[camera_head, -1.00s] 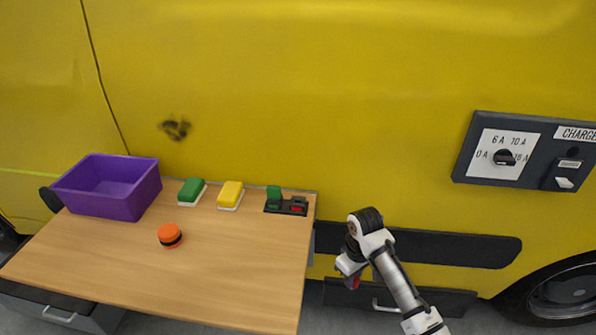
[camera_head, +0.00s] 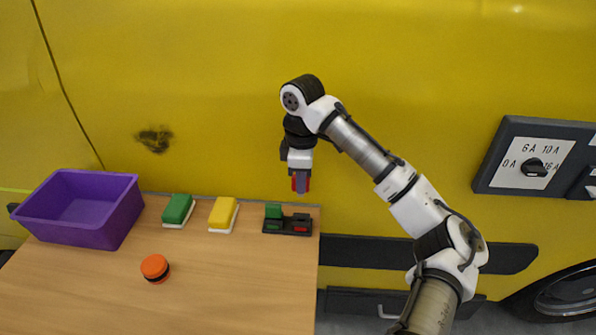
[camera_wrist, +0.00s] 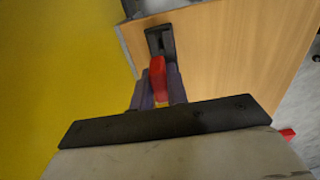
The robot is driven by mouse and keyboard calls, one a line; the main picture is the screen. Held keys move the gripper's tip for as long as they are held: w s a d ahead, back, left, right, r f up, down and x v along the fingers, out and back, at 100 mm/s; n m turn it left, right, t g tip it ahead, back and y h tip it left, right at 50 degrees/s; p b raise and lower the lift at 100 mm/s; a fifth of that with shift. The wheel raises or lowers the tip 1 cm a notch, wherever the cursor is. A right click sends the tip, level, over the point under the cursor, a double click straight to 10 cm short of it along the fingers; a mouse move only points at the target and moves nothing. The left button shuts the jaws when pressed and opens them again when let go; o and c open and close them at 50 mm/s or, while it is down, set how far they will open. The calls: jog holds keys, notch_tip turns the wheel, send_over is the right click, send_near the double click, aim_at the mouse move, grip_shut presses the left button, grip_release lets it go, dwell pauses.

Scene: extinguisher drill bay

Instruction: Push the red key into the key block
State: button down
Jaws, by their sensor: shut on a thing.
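My gripper (camera_head: 300,184) is shut on the red key (camera_head: 294,186), above the back right of the table. In the wrist view the red key (camera_wrist: 157,66) sticks out between the two fingers of my gripper (camera_wrist: 159,86). The dark key block (camera_head: 289,233) is on the table below, by its back right edge. A green key (camera_head: 273,211) stands upright in its left part, and its right part has a red mark and no key in it. In the wrist view the block (camera_wrist: 166,38) with a dark slot shows beyond the key, and the key appears apart from it.
A yellow block (camera_head: 222,212), a green block (camera_head: 177,208) and a purple bin (camera_head: 118,222) stand left of the key block. An orange round object (camera_head: 155,267) lies on the table (camera_head: 230,290). The yellow van wall (camera_head: 220,100) rises close behind.

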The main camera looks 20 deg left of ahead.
jog(key=shift+s+d+f+b, duration=0.1)
jog(key=shift+f+b, duration=0.45)
notch_tip(320, 180, down, 5)
jog(key=b, duration=0.4)
jog(key=shift+r, duration=0.2)
jog(key=shift+p, duration=1)
dwell(0.4)
jog(key=shift+f+b, duration=0.9)
jog(key=shift+f, duration=1.1)
dwell(0.4)
jog(key=c, duration=1.3)
grip_release()
